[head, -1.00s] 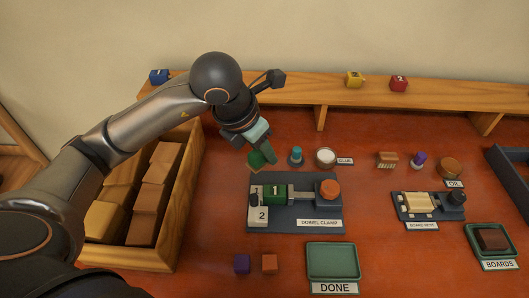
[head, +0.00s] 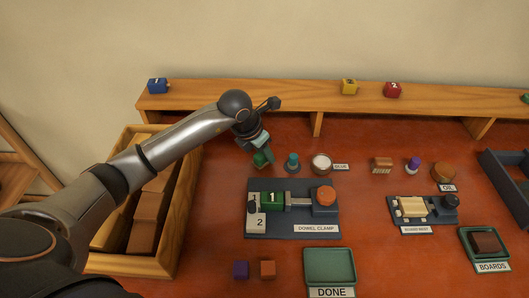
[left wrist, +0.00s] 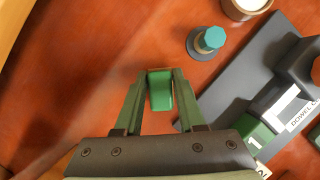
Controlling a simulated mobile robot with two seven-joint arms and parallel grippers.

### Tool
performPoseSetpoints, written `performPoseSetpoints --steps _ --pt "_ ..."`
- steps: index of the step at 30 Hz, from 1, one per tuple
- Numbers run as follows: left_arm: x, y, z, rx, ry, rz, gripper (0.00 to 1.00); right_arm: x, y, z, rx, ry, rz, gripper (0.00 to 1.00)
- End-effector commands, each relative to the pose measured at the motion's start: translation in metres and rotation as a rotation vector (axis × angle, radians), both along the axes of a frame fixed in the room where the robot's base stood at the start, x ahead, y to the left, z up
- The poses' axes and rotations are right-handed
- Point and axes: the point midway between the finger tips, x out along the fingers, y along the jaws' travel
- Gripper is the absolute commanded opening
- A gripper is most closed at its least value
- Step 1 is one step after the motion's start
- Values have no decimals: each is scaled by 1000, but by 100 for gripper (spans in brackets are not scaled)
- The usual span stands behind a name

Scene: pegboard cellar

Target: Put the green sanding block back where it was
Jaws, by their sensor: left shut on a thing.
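My left gripper (left wrist: 158,92) is shut on the green sanding block (left wrist: 160,90), which sits between its two fingertips. In the head view the green block (head: 260,159) shows at the fingertips, left of a teal-topped peg (head: 292,162) and behind the dowel clamp (head: 292,229). The block is at or close above the red bench top; I cannot tell whether it touches. Another green block (head: 270,198), marked 1, sits in the clamp. My right gripper is not in view.
A glue pot (head: 321,163) stands right of the peg. A wooden bin (head: 186,205) of blocks stands at left. A shelf (head: 250,96) runs along the back.

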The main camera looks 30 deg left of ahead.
Motion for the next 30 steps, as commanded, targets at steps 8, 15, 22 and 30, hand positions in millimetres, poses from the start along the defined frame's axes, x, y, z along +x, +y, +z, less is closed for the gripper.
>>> performPoseSetpoints --steps 8,15,22,30 --pt "1 0 -7 0 -3 1 0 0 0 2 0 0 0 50" --pt "0 0 -11 0 -2 1 48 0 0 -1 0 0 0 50" --pt "0 0 -11 0 -2 1 69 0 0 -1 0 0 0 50" --pt "0 0 -7 0 -2 1 69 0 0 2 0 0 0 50"
